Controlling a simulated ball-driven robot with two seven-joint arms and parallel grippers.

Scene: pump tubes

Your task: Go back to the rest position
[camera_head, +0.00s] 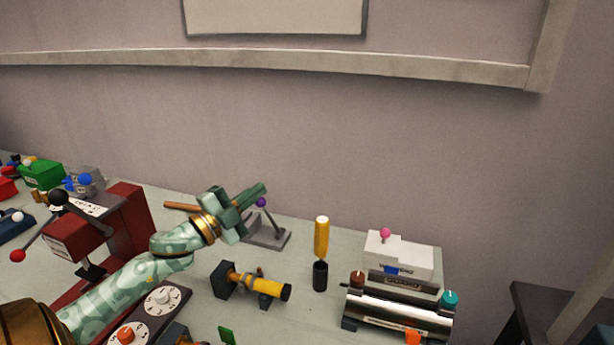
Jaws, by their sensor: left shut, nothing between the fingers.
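My left arm comes in from the lower left in the head view. My left gripper (251,197) is shut and empty, held above the table near its back edge. It is in front of a grey lever stand (268,237) with a purple knob, partly hiding it; I cannot tell whether they touch. A thin brown rod (180,206) shows just left of the gripper. My right gripper is not in view.
A dark red press (128,213) stands left of the arm. A yellow cylinder device (268,288), a yellow-handled tool (321,240) and a chrome cylinder unit (397,312) stand right. A white box (400,255) is behind. A dark stand (545,315) is at far right.

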